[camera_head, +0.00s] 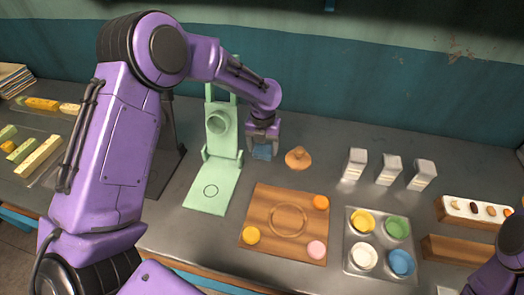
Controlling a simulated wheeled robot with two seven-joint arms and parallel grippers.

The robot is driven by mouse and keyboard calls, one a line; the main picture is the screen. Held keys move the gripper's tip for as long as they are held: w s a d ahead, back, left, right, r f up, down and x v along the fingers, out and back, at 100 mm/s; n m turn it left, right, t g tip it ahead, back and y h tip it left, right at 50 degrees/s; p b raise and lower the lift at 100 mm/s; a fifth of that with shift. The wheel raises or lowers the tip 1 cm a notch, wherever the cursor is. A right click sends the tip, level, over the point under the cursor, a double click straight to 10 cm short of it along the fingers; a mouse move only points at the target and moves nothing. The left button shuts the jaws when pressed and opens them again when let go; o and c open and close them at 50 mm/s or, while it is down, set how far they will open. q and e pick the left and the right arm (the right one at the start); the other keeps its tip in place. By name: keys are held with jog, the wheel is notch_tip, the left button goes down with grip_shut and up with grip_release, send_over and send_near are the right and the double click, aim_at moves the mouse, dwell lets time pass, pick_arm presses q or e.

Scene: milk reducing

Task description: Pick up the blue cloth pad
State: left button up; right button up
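The blue cloth pad (262,152) is small and lies on the grey counter, just right of the pale green stand. My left gripper (263,146) points down right over it, with its fingers apart and the pad showing between and below the tips. The gripper covers the upper part of the pad. I cannot tell whether the fingers press on it. Only a purple part of my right arm shows at the lower right corner; its gripper is out of view.
The green stand (213,190) is close on the left and a wooden knob-topped piece (298,158) close on the right. In front are a wooden board (262,231) and a metal tray (380,270) of coloured cups. Several white cartons (389,170) stand farther right.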

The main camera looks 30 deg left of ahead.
aim_at(263, 148)
pick_arm(q)
jog(key=c, duration=0.5)
jog(key=shift+r, duration=0.1)
jog(key=shift+w+r, duration=0.1)
jog(key=shift+r, duration=0.25)
notch_tip(263, 148, up, 3)
jog(key=shift+f+b, duration=0.2)
jog(key=shift+b, duration=0.15)
jog(key=s+r, duration=0.3)
jog(key=s, duration=0.1)
jog(key=s+d+r, duration=0.1)
jog(key=s+r, duration=0.2)
jog(key=s, duration=0.2)
jog(key=s+d+r, duration=0.1)
jog(key=s+r, duration=0.2)
jog(key=s, duration=0.2)
jog(key=shift+r, duration=0.25)
